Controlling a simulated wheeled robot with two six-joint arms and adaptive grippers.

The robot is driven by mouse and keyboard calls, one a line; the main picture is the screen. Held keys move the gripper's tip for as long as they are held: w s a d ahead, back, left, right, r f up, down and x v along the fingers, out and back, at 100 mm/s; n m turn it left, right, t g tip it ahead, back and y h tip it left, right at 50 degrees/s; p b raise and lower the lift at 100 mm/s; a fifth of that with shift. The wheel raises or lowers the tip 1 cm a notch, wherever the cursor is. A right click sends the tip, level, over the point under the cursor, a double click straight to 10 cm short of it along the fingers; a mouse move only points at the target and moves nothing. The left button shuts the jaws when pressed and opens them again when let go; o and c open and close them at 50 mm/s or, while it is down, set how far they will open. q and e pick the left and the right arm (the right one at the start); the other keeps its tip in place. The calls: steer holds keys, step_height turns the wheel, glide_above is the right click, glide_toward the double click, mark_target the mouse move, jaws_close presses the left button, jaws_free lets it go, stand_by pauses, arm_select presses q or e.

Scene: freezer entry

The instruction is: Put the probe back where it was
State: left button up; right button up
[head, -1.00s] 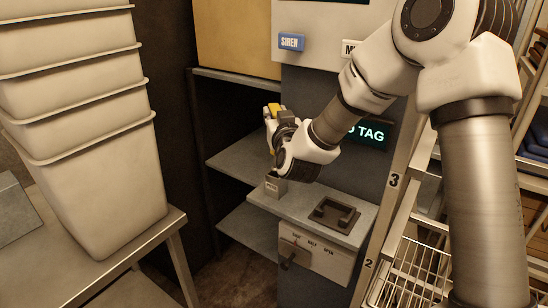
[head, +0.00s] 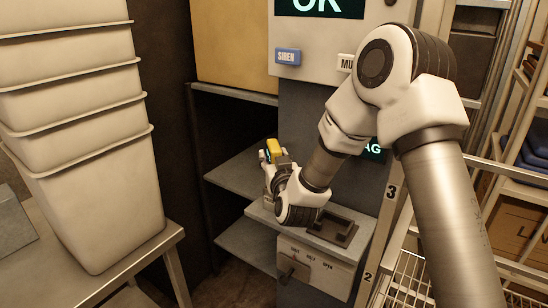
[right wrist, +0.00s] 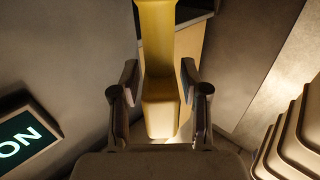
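The probe (head: 273,150) is yellow and stands roughly upright in my right gripper (head: 270,172), over the left end of the grey ledge (head: 262,214). In the right wrist view the probe (right wrist: 160,65) runs between the two fingers of the right gripper (right wrist: 160,85), which close in on both its sides. The small grey holder on the ledge is mostly hidden behind the gripper and wrist, so I cannot tell whether the probe's lower end is in it. My left gripper is out of view.
A dark square tray (head: 332,228) sits on the ledge, right of my wrist. Below is a panel with a lever (head: 292,268). Stacked pale bins (head: 95,200) stand on a table at left. A wire rack (head: 410,280) is at right.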

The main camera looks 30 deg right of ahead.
steer(key=shift+s+a+r, duration=0.1)
steer(key=shift+s+r, duration=0.1)
steer(key=shift+r, duration=0.25)
steer(key=shift+w+r+p, duration=0.1)
steer(key=shift+r+p, duration=0.35)
steer(key=shift+p, duration=0.25)
steer(key=shift+s+a+f+b, duration=0.15)
steer(key=shift+s+f+b, duration=0.1)
steer(key=shift+s+b, duration=0.15)
steer(key=shift+s+a+f+b, duration=0.15)
steer(key=shift+s+f+b, duration=0.1)
steer(key=shift+s, duration=0.25)
steer(key=b+v, duration=0.8)
steer(key=v, duration=0.2)
steer(key=s+a+f+n+g+y, duration=0.2)
steer(key=a+f+g, duration=0.15)
steer(key=f, duration=1.15)
steer(key=s+a+f+n+g+y, duration=0.1)
steer(key=s+a+f+g+y, duration=0.2)
steer(key=f, duration=1.1)
steer(key=s+a+f+n+g+y, duration=0.1)
steer(key=s+f+g, duration=0.9)
steer(key=s+f, duration=1)
steer(key=shift+s+a+y+p, duration=0.3)
steer(key=shift+s+a+y, duration=0.2)
steer(key=shift+s+a, duration=0.45)
